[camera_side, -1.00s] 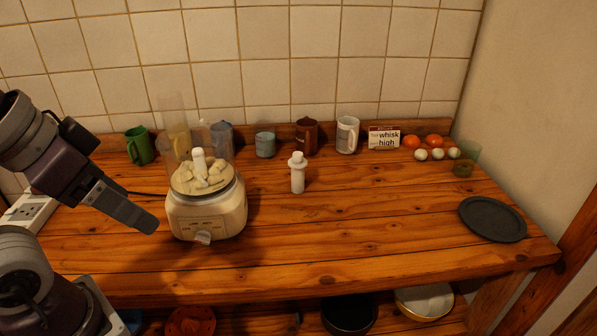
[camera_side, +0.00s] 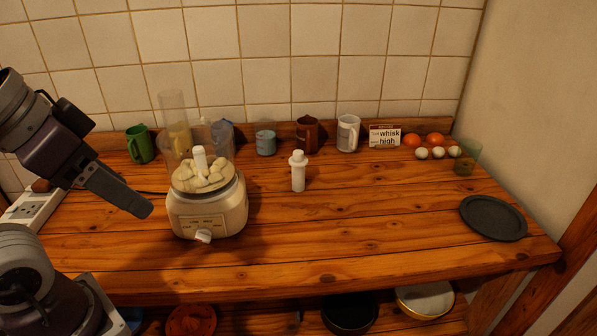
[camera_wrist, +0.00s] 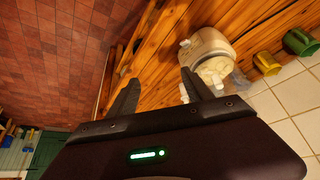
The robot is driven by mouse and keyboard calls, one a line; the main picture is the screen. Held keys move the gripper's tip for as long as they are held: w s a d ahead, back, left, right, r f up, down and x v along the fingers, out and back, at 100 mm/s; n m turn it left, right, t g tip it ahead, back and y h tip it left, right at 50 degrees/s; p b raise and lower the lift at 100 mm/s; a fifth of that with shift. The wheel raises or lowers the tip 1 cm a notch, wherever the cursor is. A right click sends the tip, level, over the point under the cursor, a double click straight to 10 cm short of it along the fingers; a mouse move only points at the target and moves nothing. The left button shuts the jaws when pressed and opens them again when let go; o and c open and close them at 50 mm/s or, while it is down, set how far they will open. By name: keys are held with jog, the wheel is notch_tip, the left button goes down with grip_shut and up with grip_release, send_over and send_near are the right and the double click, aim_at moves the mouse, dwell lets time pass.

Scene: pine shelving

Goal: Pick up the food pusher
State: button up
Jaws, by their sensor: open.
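The food pusher appears to be the white, upright piece with a wide collar (camera_side: 298,172), standing alone on the wooden counter right of the food processor. The food processor (camera_side: 207,212) has a cream base and a clear bowl with pale chunks around a white centre post. My gripper (camera_side: 148,210) is left of the processor, pointing down and right, well apart from the pusher. In the wrist view my gripper (camera_wrist: 158,82) has its two fingers spread with nothing held between them, and the processor (camera_wrist: 208,50) lies beyond the right finger.
A green mug (camera_side: 139,145), a blue cup (camera_side: 265,140), a brown mug (camera_side: 307,133) and a white mug (camera_side: 348,133) line the back wall. A dark plate (camera_side: 492,218) lies at the right. The counter between pusher and plate is clear.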

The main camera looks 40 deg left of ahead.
jog(key=w+d+r+t+h, duration=0.2)
jog(key=w+r, duration=0.2)
jog(key=w, duration=0.5)
jog(key=w+d+r+t+h, duration=0.1)
jog(key=w+d+r, duration=0.25)
jog(key=w, duration=0.55)
jog(key=n+t+y, duration=0.4)
jog(key=n+y, duration=0.1)
jog(key=y, duration=0.4)
send_over(296, 168)
jog(key=s, duration=0.2)
notch_tip(296, 168, down, 6)
jog(key=shift+h, duration=0.3)
jog(key=f, duration=1.5)
jog(key=d+f, duration=0.1)
jog(key=f, duration=0.6)
jog(key=shift+w+f, duration=0.1)
jog(key=shift+f, duration=0.15)
jog(key=x, duration=0.7)
jog(key=shift+f, duration=0.45)
jog(key=shift+a, duration=0.1)
grip_shut()
